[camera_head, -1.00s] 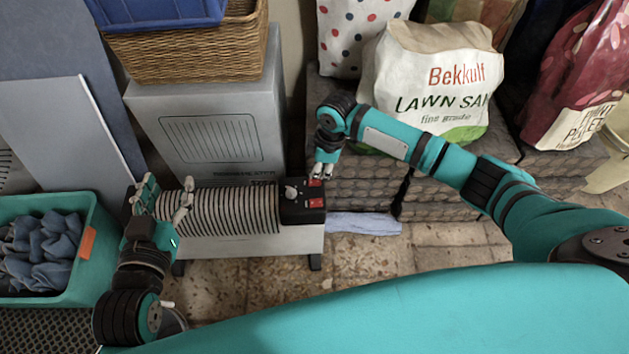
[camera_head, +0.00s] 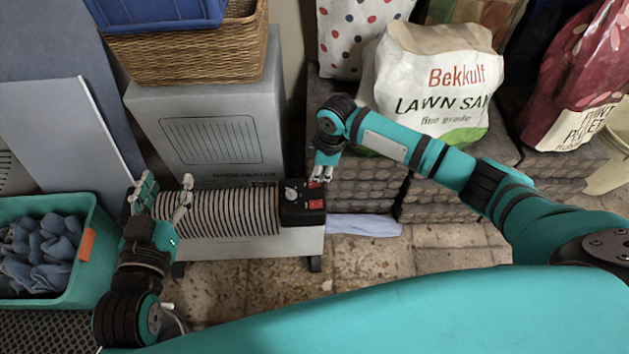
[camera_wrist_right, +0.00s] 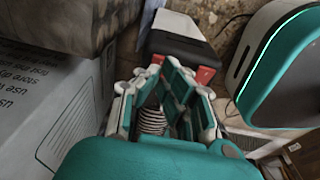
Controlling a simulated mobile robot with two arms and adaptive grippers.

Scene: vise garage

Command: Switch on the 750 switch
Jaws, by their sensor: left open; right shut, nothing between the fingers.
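A ribbed heater (camera_head: 225,213) stands on the floor in the head view. At its right end is a black control panel (camera_head: 301,217) with a grey knob (camera_head: 292,195) and two red switches. The nearer red switch (camera_head: 316,204) is in plain view. The farther red switch (camera_head: 314,184) is partly hidden by my right gripper (camera_head: 320,177), which is shut and empty with its fingertips at or just above it. I cannot tell whether they touch. The right wrist view shows these fingers (camera_wrist_right: 165,95) beside the panel (camera_wrist_right: 180,45). My left gripper (camera_head: 164,200) is open around the heater's left end.
A grey heater carton (camera_head: 215,130) with a wicker basket (camera_head: 190,50) on it stands behind. Stacked blocks (camera_head: 365,185) and a lawn sand bag (camera_head: 430,90) are at the right. A teal crate with cloths (camera_head: 75,290) is at the left. Floor in front is open.

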